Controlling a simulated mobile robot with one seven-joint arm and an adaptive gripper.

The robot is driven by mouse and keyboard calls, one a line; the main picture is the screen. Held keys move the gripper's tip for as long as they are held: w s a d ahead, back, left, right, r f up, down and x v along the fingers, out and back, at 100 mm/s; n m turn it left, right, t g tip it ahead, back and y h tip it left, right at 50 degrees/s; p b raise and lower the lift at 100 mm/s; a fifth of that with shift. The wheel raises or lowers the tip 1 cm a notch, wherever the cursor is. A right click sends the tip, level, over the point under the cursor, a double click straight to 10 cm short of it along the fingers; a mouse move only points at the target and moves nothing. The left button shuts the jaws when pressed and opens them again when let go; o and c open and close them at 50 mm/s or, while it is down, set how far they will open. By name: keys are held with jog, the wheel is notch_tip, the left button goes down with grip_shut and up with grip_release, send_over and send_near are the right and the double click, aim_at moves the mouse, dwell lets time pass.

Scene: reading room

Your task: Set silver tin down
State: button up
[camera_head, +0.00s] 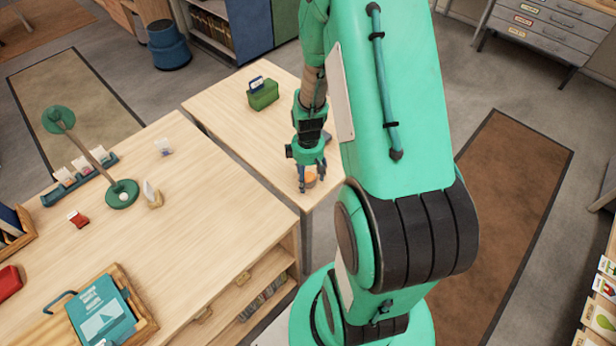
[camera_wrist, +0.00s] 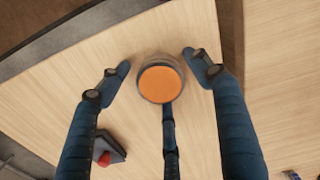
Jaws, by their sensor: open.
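The silver tin (camera_wrist: 160,79) is a small round tin with a grey rim and an orange top. In the wrist view it stands upright on the pale wooden table (camera_wrist: 240,20), between the fingers of my gripper (camera_wrist: 155,62). The left and right fingers are spread, with gaps to the tin on both sides. The middle finger reaches to its near edge; I cannot tell whether it touches. In the head view my gripper (camera_head: 311,183) is low over the near end of the table (camera_head: 215,110), and only the tin's orange part (camera_head: 310,178) shows.
A dark block with a red spot (camera_wrist: 108,149) lies near the tin. A green box (camera_head: 263,94) stands farther back on the same table. A larger wooden desk (camera_head: 200,210) at left holds a green lamp (camera_head: 122,193) and a teal book (camera_head: 102,311).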

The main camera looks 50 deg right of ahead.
aim_at(306, 177)
jog(key=shift+r, duration=0.1)
notch_tip(306, 177, up, 12)
jog(key=p, duration=0.3)
dwell(0.3)
jog(key=shift+r, duration=0.15)
dwell(0.5)
jog(key=a+r+m+t, duration=0.1)
jog(key=a+r, duration=0.6)
jog(key=r, duration=0.3)
jog(key=a+r+m+t, duration=0.1)
jog(key=a+r+t, duration=0.1)
jog(key=a+r, duration=0.65)
jog(key=s+a+r+m+t, duration=0.2)
jog(key=s+a+r, duration=0.8)
jog(key=r, duration=0.3)
jog(key=shift+s+a+r+t, duration=0.15)
jog(key=shift+a+t, duration=0.15)
jog(key=shift+a, duration=0.45)
